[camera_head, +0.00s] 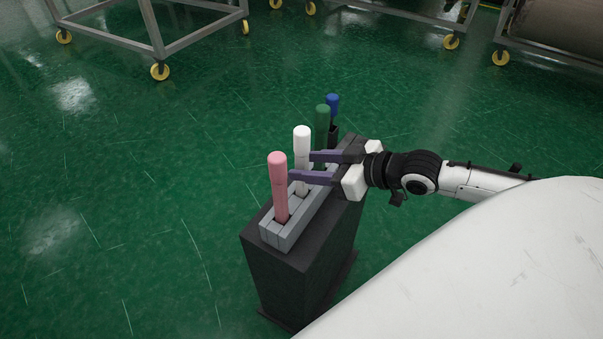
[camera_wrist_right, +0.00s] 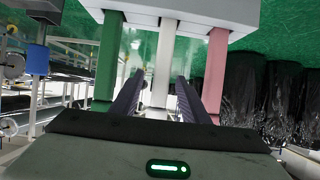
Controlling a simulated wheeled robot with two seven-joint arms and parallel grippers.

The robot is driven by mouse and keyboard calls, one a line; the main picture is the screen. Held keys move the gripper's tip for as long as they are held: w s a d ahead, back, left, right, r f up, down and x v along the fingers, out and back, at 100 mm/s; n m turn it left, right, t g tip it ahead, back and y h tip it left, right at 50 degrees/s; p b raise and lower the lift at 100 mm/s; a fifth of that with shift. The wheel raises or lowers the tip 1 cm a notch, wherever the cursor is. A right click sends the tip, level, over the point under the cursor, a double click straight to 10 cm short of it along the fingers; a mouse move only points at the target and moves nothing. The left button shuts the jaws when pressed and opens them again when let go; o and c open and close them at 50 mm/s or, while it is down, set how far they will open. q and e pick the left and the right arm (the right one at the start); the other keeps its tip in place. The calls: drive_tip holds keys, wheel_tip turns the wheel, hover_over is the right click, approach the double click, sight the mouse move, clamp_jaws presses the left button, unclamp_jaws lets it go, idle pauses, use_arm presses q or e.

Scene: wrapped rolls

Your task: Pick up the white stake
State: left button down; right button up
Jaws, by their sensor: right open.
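The white stake (camera_head: 302,140) stands upright in a grey slotted holder (camera_head: 270,238) on top of a dark pedestal (camera_head: 283,280). My right gripper (camera_head: 301,166) reaches in from the right, level, with its two purple fingers apart, one on each side of the white stake. In the right wrist view, the white stake (camera_wrist_right: 162,65) stands between the two open fingers (camera_wrist_right: 158,98), with a gap visible on both sides. The stake's lower part is partly hidden by the near finger in the head view. My left gripper is not in view.
A pink stake (camera_head: 279,190) stands nearest in the same row; a green stake (camera_head: 322,125) and a blue stake (camera_head: 333,104) stand behind the white one. Wheeled metal carts (camera_head: 155,30) stand at the back. Black wrapped rolls (camera_wrist_right: 285,95) show in the wrist view. The green floor at left is clear.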

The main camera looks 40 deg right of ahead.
drive_tip(key=shift+b+x, duration=0.7)
drive_tip(key=shift+x, duration=2.35)
drive_tip(key=shift+s+f, duration=0.1)
drive_tip(key=shift+c, duration=0.3)
clamp_jaws()
